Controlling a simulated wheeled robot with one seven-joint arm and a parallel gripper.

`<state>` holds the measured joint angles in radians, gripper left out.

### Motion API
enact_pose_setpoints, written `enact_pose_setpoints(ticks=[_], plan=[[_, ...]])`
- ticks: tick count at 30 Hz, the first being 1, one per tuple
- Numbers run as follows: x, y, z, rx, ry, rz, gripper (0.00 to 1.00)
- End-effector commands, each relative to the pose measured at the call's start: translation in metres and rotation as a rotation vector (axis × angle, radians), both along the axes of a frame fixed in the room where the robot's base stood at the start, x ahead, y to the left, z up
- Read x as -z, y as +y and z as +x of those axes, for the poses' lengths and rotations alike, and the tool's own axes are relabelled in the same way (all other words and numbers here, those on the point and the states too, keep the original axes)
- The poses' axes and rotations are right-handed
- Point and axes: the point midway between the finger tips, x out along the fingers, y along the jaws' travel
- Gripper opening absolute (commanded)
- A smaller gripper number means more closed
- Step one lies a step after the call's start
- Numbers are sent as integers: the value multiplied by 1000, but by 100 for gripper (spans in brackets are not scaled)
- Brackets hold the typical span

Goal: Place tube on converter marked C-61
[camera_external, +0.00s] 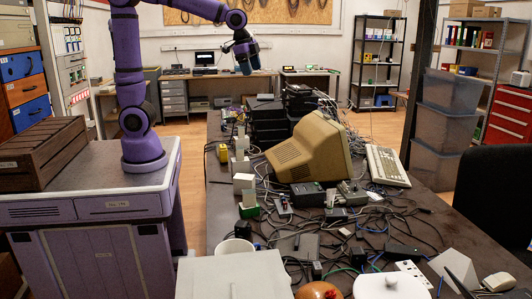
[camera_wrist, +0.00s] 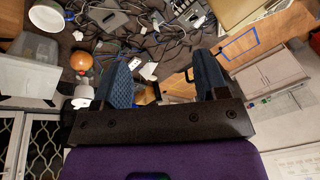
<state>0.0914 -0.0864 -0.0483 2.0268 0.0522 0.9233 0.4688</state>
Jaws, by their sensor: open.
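My gripper (camera_external: 246,60) is raised over the far part of the cluttered table, well above the surface. In the wrist view its two blue textured fingers (camera_wrist: 166,78) are spread apart, with nothing seen held between them. Several small dark boxes lie among cables on the table, including one black box (camera_external: 307,195) in front of the monitor and a grey one (camera_external: 352,193) beside it. These could be converters, but no C-61 mark is readable. I cannot pick out the tube in either view.
A beige monitor (camera_external: 305,148) lies tilted on the table, with a keyboard (camera_external: 388,166) to its right. White blocks (camera_external: 244,183) stand at the left edge. A white bowl (camera_wrist: 46,17) and an orange round object (camera_wrist: 81,61) show in the wrist view. Cables cover much of the table.

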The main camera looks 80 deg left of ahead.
Motion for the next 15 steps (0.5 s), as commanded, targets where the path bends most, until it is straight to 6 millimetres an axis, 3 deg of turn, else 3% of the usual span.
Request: enact_pose_setpoints(ticks=[1, 6, 15], plan=[[-7, 7, -21, -42, -18, -12, 67], [-16, 26, -83, -185, -61, -59, 67], [-4, 49, -187, -430, -134, -158, 67]])
